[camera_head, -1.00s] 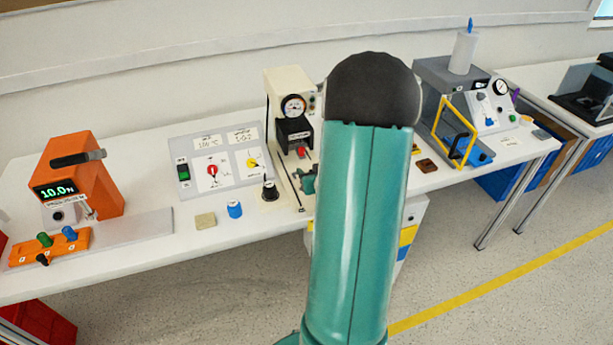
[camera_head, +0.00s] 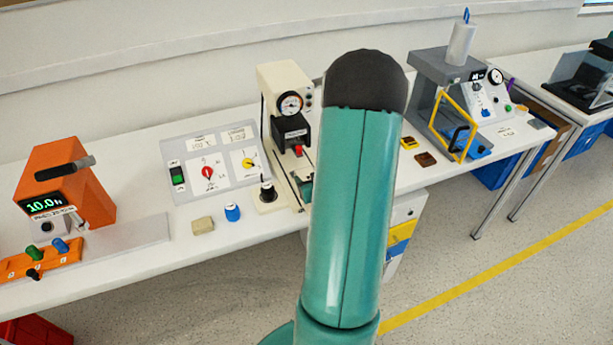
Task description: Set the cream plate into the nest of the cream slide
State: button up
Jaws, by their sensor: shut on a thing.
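A cream upright press (camera_head: 272,82) with a round gauge and a black head stands on the bench, left of my arm. A narrow pale base with dark rails (camera_head: 285,180) runs forward from it, partly hidden by my arm; I cannot make out a nest. A small tan block (camera_head: 203,225) lies on the bench front; I cannot tell whether it is the cream plate. No other cream plate shows. My gripper's fingers are hidden behind my teal arm; only a small teal part shows beside the press base.
A switch panel (camera_head: 190,182) and blue cap (camera_head: 232,213) are left of the press. An orange force tester (camera_head: 75,185) stands far left. Yellow (camera_head: 409,143) and brown (camera_head: 426,159) pieces lie right of my arm, near a grey machine with a yellow frame (camera_head: 440,120).

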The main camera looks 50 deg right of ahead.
jog(key=shift+w+f, duration=0.2)
jog(key=shift+w, duration=0.2)
jog(key=shift+s, duration=0.25)
jog(key=shift+a, duration=0.1)
jog(key=o, duration=0.7)
jog(key=shift+w+f, duration=0.15)
jog(key=shift+o, duration=1.3)
jog(key=shift+r, duration=0.25)
